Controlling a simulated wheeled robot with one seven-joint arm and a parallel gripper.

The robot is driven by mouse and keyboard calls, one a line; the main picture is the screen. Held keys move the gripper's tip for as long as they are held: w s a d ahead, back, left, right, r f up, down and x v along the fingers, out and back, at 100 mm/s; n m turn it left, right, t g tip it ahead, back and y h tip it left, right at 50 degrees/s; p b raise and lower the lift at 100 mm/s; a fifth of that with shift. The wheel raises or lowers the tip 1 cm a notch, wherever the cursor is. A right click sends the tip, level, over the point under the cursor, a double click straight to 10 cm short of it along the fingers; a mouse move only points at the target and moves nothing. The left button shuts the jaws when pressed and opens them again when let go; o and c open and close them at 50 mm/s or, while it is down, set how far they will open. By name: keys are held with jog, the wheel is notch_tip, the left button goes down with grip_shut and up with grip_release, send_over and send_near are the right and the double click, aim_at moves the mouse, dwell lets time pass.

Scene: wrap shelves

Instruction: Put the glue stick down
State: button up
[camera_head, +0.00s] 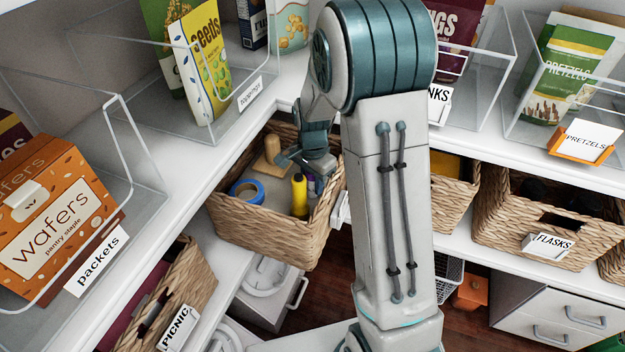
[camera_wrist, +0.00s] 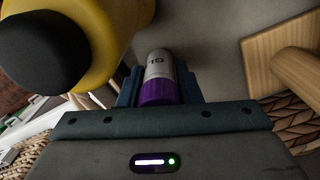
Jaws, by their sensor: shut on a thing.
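The glue stick (camera_wrist: 158,88), white-grey with a purple end, is between the jaws of my gripper (camera_wrist: 160,92) in the wrist view. Its far end points away from the gripper. My gripper (camera_head: 308,168) reaches down into a woven basket (camera_head: 262,238) in the head view. A small purple patch beside the yellow bottle there seems to be the glue stick, mostly hidden. I cannot tell whether the glue stick touches the basket floor.
In the basket are a yellow bottle (camera_head: 299,196) with a black cap, close to the glue stick, a blue tape roll (camera_head: 246,192) and a wooden knobbed block (camera_head: 271,158). The basket floor between them shows bare patches. Shelf edges and clear bins stand around the basket.

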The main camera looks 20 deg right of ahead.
jog(key=shift+f, duration=0.1)
jog(key=shift+f, duration=0.15)
jog(key=o, duration=1)
jog(key=shift+c, duration=0.2)
jog(key=shift+r, duration=0.2)
